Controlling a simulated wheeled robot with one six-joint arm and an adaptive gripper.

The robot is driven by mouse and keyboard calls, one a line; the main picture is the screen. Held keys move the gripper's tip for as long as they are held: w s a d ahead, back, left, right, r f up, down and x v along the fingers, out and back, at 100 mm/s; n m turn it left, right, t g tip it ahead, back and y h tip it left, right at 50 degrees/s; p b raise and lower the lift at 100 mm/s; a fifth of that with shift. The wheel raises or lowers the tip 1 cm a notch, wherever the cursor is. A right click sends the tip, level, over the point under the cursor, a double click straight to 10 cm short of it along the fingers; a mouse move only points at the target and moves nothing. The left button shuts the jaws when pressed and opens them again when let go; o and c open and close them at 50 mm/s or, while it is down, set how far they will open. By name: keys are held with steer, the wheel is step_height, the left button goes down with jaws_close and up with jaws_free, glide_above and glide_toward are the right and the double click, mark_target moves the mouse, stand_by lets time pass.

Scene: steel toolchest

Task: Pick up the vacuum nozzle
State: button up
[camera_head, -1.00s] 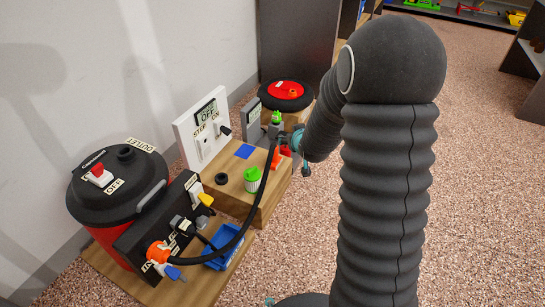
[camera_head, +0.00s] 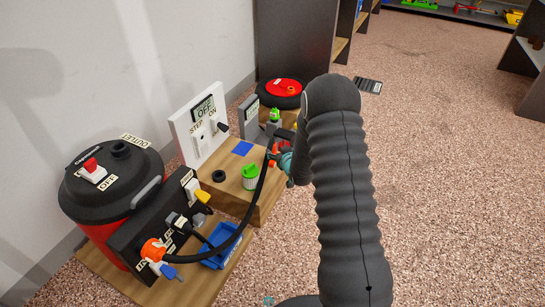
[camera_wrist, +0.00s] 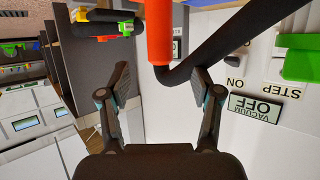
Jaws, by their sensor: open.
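The vacuum nozzle appears to be the orange tube (camera_wrist: 158,30) at the top centre of the wrist view. A black hose (camera_wrist: 235,42) bends away from its lower end to the upper right; in the head view the hose (camera_head: 255,195) arches up from the orange inlet fitting. My gripper (camera_wrist: 162,75) is open, with its two fingers apart on either side of the tube's lower end. I cannot tell whether either finger touches it. In the head view my gripper (camera_head: 286,160) is small and partly hidden by my arm, beside the wooden block.
The red and black vacuum (camera_head: 105,190) stands at left on a wooden board. A white OFF panel (camera_head: 201,130), a wooden block (camera_head: 232,185), a green-capped jar (camera_head: 250,178) and a blue tray (camera_head: 218,250) crowd the area. Open carpet lies to the right.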

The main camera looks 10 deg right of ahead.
mark_target(274, 149)
steer(key=shift+x, duration=0.9)
steer(key=x, duration=0.4)
steer(key=shift+f+b, duration=0.4)
steer(key=shift+f, duration=0.05)
steer(key=shift+w+a+f, duration=0.1)
steer(key=shift+w+f, duration=0.05)
steer(key=shift+w, duration=0.35)
jaws_close()
